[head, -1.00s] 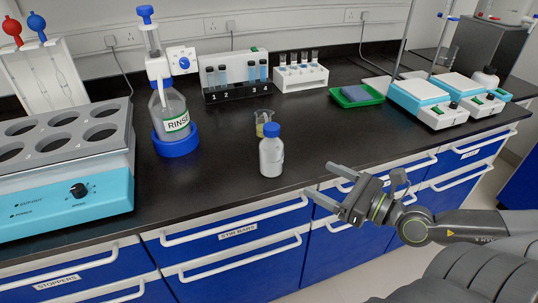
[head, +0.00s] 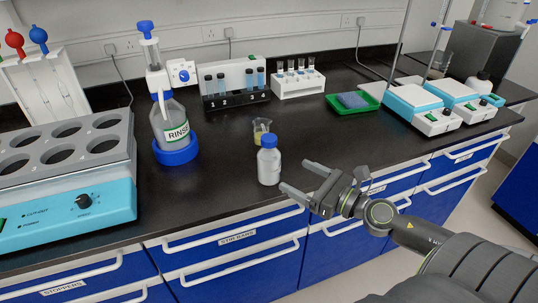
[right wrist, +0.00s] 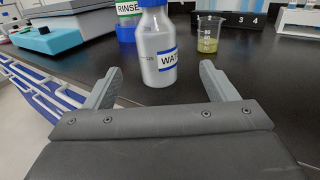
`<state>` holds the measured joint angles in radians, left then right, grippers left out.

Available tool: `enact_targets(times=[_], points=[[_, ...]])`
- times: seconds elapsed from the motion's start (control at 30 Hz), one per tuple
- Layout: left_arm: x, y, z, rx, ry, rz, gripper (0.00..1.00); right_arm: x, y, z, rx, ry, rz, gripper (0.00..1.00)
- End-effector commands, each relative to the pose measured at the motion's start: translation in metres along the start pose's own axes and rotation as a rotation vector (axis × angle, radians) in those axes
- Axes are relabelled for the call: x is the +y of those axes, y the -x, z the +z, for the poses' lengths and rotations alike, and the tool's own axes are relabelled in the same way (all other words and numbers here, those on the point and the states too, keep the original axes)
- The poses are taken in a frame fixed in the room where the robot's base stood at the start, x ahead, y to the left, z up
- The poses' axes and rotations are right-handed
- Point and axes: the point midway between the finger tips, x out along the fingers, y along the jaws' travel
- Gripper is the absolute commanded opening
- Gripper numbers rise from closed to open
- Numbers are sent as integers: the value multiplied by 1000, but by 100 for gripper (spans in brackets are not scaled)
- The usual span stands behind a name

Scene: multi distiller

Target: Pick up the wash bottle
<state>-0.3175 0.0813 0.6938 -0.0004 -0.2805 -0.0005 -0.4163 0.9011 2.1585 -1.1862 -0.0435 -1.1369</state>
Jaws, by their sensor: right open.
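The wash bottle seems to be the white bottle (head: 269,165) with a blue cap, standing upright on the black bench top. In the right wrist view the bottle (right wrist: 157,62) has a blue-edged label reading "WAT", the rest turned out of sight. My right gripper (head: 297,177) is open and empty, with its fingers pointing at the bottle from the right. In the right wrist view the open fingers (right wrist: 165,83) sit on either side of the line to the bottle, which is still ahead of them. My left gripper is not in view.
A small beaker (head: 261,131) with yellowish liquid stands just behind the bottle. A "RINSE" bottle (head: 170,125) with a dispenser stands in a blue ring to the left. A grey and blue multi-well heater (head: 70,215) is at far left. The bench front edge is near.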

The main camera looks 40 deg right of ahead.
Motion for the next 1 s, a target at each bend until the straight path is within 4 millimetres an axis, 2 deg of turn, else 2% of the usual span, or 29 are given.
enact_targets(times=[0.03,0.23,0.47,0.6,0.83,1.0], points=[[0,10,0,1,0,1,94,0,-3,6,-3,-4,-3,79],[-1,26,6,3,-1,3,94,5,-13,5,-3,-11,5,79],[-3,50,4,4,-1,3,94,5,-39,5,-2,-11,6,79],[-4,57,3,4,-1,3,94,5,-55,3,-3,-8,6,79],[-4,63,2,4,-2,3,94,5,-68,2,-2,-7,7,79],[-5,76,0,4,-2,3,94,5,-92,6,-3,-10,7,79]])
